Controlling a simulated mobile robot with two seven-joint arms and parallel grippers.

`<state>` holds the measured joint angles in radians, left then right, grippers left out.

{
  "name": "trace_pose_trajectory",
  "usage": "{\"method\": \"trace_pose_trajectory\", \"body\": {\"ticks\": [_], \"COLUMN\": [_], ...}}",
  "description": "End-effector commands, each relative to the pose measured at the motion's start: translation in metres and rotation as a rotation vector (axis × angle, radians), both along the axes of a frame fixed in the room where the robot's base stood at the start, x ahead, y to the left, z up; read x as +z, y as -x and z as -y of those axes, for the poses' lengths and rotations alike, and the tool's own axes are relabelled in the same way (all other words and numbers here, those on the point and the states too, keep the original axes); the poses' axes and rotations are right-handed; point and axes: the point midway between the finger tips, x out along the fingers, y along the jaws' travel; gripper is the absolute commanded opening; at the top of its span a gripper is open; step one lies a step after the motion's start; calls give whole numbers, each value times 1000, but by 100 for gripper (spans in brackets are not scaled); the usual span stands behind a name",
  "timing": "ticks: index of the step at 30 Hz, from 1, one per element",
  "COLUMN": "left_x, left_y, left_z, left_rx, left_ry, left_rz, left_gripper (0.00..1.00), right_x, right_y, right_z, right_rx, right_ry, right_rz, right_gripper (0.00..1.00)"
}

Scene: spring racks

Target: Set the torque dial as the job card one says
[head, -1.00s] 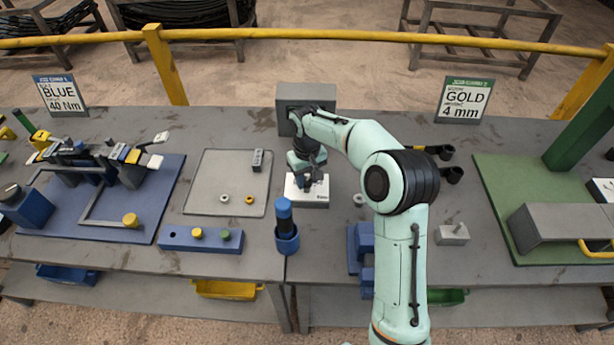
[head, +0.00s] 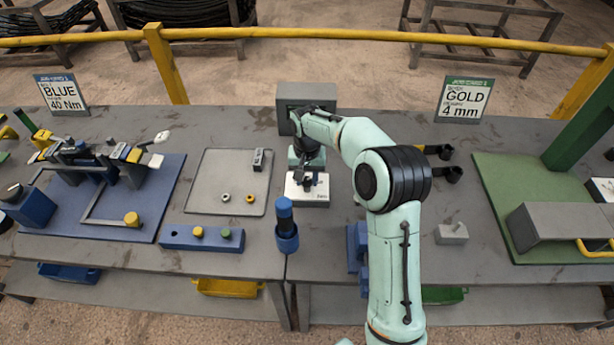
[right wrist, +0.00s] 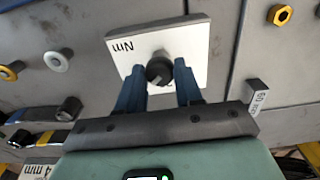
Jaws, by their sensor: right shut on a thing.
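The torque dial is a dark round knob (right wrist: 159,70) on a white plate (right wrist: 185,50) marked "Nm". In the head view the white-topped dial unit (head: 314,201) sits on the table in front of a grey box. My right gripper (head: 307,181) is low over this unit. In the right wrist view its two blue fingers (right wrist: 160,76) stand either side of the knob, shut on it. The dial's setting is too small to read. A card (head: 62,95) at the back left reads "BLUE" and "40 Nm"; its small print is unclear. My left gripper is not in view.
A grey box (head: 306,94) stands behind the dial unit. A blue driver in a holder (head: 286,235) stands in front, to its left. A grey tray (head: 205,195) lies left. Another card (head: 465,99) reads "GOLD 4 mm".

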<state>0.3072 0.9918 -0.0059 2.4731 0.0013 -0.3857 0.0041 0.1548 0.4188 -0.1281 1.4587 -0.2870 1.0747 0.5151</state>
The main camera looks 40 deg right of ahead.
Motion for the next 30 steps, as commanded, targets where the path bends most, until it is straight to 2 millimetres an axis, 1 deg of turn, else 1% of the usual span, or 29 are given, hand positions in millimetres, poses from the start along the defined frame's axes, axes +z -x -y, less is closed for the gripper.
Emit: {"method": "trace_pose_trajectory", "body": {"ticks": [9,10,11,12,20,23,26,29,30], "left_x": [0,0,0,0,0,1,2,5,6], "left_y": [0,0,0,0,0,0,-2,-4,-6], "left_z": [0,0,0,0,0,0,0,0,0], "left_rx": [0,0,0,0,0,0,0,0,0], "left_ry": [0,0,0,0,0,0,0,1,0], "left_rz": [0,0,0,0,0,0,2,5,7], "left_gripper": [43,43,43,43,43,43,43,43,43], "right_x": [-1,-1,-1,-1,0,3,15,35,44], "right_y": [1,1,1,1,0,0,-1,-1,-2], "right_z": [0,0,0,0,0,0,0,0,0], "right_rx": [-4,-4,-4,-3,-2,-2,-2,-2,-3], "right_ry": [-2,-2,-2,-2,-1,-1,0,0,0], "right_rz": [-2,-2,-2,-2,-1,1,4,5,6], "right_gripper": [5,38,48,61,61,61,61,61,61]}}
